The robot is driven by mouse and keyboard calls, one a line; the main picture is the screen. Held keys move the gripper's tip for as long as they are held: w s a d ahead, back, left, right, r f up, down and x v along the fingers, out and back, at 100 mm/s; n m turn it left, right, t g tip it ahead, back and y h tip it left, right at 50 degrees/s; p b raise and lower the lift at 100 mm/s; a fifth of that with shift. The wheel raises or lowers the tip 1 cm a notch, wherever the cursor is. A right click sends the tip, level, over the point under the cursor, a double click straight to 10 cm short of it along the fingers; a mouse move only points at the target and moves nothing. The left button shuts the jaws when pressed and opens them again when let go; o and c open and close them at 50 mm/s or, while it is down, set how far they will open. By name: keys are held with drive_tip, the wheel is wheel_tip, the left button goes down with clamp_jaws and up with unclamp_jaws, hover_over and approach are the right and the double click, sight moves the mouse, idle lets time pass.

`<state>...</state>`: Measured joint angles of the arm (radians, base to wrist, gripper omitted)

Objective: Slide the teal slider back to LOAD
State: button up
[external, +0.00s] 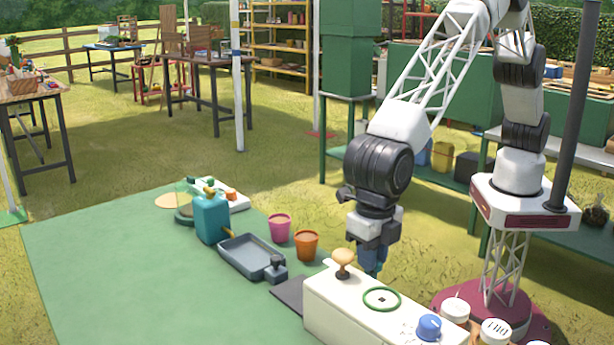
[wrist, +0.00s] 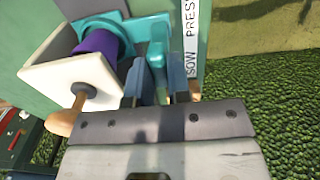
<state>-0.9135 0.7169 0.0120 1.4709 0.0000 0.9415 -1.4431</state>
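In the wrist view, an upright teal piece (wrist: 156,55), which looks like the slider's handle, stands between the fingers of my gripper (wrist: 157,84). The fingers are close on both sides of it; I cannot tell whether they press on it. A wider teal part (wrist: 122,28) with a purple piece (wrist: 97,45) lies to its left. A white strip lettered "SOW" and "PRESS" (wrist: 190,50) runs to its right; no LOAD label is readable. In the external view, my gripper (external: 375,264) points down behind a cream box (external: 335,298), which hides the slider.
A wooden knob (external: 343,258) and a green ring (external: 381,298) stand on the cream box, close to my gripper. A blue knob (external: 429,327) is further right. An orange pot (external: 306,244), a pink pot (external: 279,227), a grey tray (external: 240,262) and a teal can (external: 210,220) stand to the left.

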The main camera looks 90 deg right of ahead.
clamp_jaws()
drive_tip(key=shift+w+d, duration=0.1)
drive_tip(key=w+d, duration=0.8)
drive_tip(key=shift+w, duration=0.1)
drive_tip(key=shift+o, duration=1.9)
unclamp_jaws()
drive_tip(key=o, duration=0.3)
drive_tip(key=shift+r, duration=0.2)
